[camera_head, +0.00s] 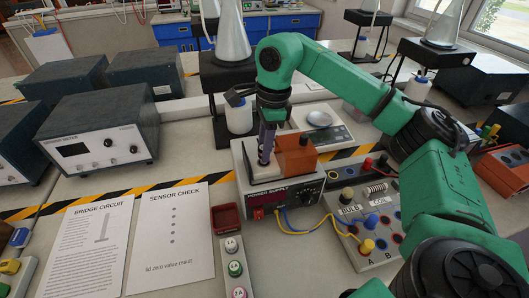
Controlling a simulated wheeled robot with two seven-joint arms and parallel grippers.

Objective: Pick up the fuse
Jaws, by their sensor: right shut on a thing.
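My right gripper (266,150) points straight down over the left part of the power supply's top (280,185). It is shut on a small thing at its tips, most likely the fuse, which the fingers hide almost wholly. An orange block with a dark knob stands on the supply just right of the fingers. In front of the supply, a grey strip (245,282) holds round caps, with 1A and 2A legible on some. A small dark red open tray (226,219) lies behind the strip. My left gripper is not in view.
A terminal board (375,225) with blue and yellow leads lies right of the supply. A balance (321,121) and a white bottle (238,117) stand behind it. Papers (172,240) and a meter box (98,130) are on the left. Flask stands are at the back.

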